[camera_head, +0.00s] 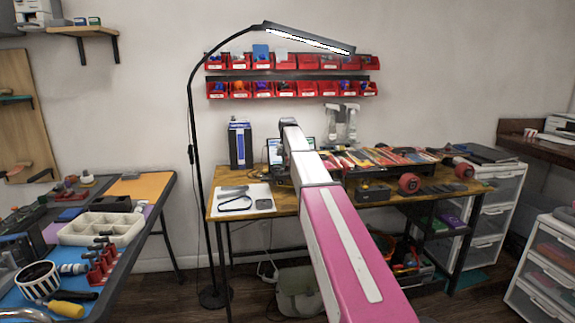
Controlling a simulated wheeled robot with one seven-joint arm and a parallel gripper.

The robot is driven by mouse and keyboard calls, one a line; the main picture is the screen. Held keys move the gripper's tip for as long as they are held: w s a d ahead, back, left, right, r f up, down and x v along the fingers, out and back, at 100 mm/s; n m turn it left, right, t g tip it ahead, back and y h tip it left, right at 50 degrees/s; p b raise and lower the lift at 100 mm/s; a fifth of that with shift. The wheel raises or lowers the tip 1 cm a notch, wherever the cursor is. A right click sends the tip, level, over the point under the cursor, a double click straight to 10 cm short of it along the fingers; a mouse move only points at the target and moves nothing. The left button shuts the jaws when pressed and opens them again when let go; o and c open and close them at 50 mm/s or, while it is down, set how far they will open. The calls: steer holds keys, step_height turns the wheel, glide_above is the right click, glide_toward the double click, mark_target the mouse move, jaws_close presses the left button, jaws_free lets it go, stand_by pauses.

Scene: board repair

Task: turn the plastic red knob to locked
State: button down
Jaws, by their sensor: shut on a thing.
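I cannot make out the plastic red knob in the head view. My pink and white arm reaches forward from the bottom, over the wooden workbench (222,207). Its far end rises in front of the bench's back side, near a partly covered laptop screen (275,150). My gripper cannot be seen; my own arm hides the part of the bench behind it. Two round red things (409,183) sit on the bench right of my arm, but I cannot tell what they are.
A black floor lamp (192,110) stands left of the bench. Red bins (285,89) hang on the wall. Flat tools crowd the bench's right side. A second table (152,190) at left holds a white tray (133,229). White drawers (545,275) stand at right.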

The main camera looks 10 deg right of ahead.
stand_by(0.5)
steer(key=c, duration=1.3)
jaws_free()
steer(key=shift+o, duration=0.2)
step_height(320, 180, up, 11)
steer(key=shift+f, duration=0.1)
